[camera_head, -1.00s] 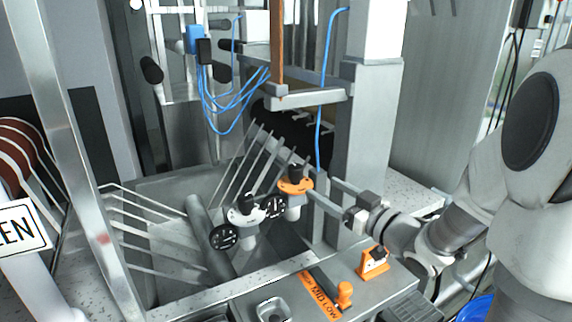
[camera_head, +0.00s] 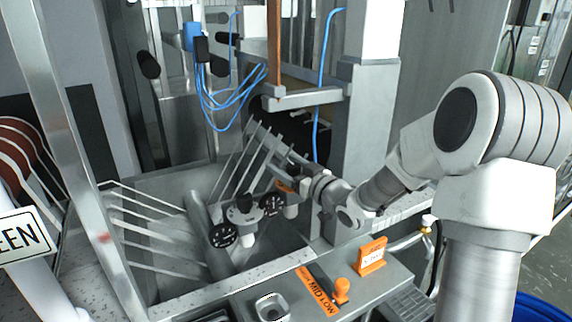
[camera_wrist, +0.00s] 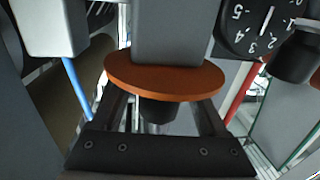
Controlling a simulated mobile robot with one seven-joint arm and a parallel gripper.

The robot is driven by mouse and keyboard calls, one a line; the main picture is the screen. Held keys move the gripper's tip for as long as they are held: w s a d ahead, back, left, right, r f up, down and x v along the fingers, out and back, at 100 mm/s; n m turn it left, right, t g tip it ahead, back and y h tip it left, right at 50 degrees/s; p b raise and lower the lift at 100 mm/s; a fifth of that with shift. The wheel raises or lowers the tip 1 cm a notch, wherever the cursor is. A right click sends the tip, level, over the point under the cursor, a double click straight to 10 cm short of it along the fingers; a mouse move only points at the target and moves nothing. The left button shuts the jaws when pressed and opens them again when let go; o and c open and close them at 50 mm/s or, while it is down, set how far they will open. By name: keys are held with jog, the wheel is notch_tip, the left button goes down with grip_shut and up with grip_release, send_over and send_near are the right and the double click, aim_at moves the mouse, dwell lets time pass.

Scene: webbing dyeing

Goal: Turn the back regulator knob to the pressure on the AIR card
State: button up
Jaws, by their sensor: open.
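The back regulator has an orange collar, and a bit of it (camera_head: 284,187) shows in the head view. My gripper (camera_head: 275,155) is above it there and hides its black knob. In the wrist view the orange collar (camera_wrist: 165,80) crosses the middle. The black knob (camera_wrist: 158,112) is below it in the picture, between the two open fingers of my gripper (camera_wrist: 161,108). I cannot tell whether they touch it. A dial gauge (camera_wrist: 258,28) with white numbers is at the upper right. An orange stand with a white card (camera_head: 371,257) is on the bench; its small writing is unreadable.
The front regulator (camera_head: 243,215), white with a black knob, stands close left, between two black gauges (camera_head: 223,236). An orange "MID LOW" label (camera_head: 318,292) and orange-knobbed lever (camera_head: 341,289) are on the bench in front. A steel post (camera_head: 366,130) rises behind my arm.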

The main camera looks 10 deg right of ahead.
grip_shut()
